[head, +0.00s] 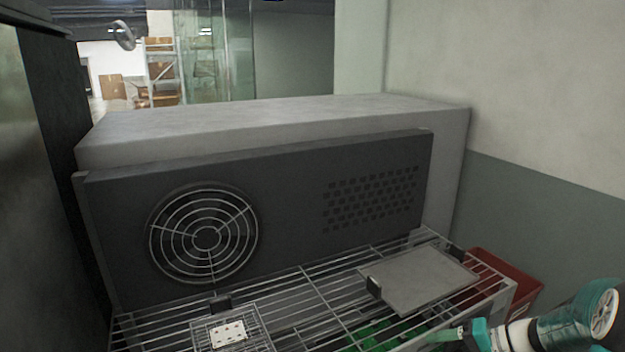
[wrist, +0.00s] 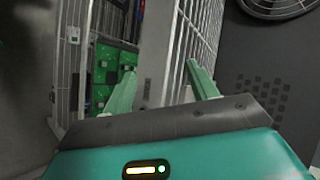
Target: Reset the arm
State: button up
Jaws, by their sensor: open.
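My gripper (wrist: 163,86) is open in the wrist view, with its two green fingers spread apart and nothing held between them. A grey upright post of the wire rack shows behind the gap between the fingers. In the head view my gripper (head: 447,335) is at the bottom right, beside the front right part of the wire rack (head: 312,287). Part of the gripper is cut off or hidden there, and I cannot tell its exact distance from the rack.
A flat grey plate (head: 420,279) lies on the rack's right side. A white card with dark marks (head: 228,334) is at the rack's front left. A red bin (head: 515,277) stands right of the rack. Green boards (wrist: 112,70) are below. A grey cabinet with a fan (head: 290,190) blocks the back.

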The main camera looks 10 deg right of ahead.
jog(key=s+a+r+n+h, duration=0.3)
jog(key=s+a+r+h, duration=0.1)
jog(key=s+a+r, duration=0.3)
jog(key=s+a+r+n+h, duration=0.3)
jog(key=s+a+r+h, duration=0.2)
jog(key=a, duration=0.7)
jog(key=shift+s+a+r+n+h, duration=0.2)
jog(key=shift+s+r+n+h, duration=0.1)
jog(key=shift+s+r, duration=1.3)
jog(key=shift+s+f, duration=0.2)
jog(key=shift+s, duration=0.05)
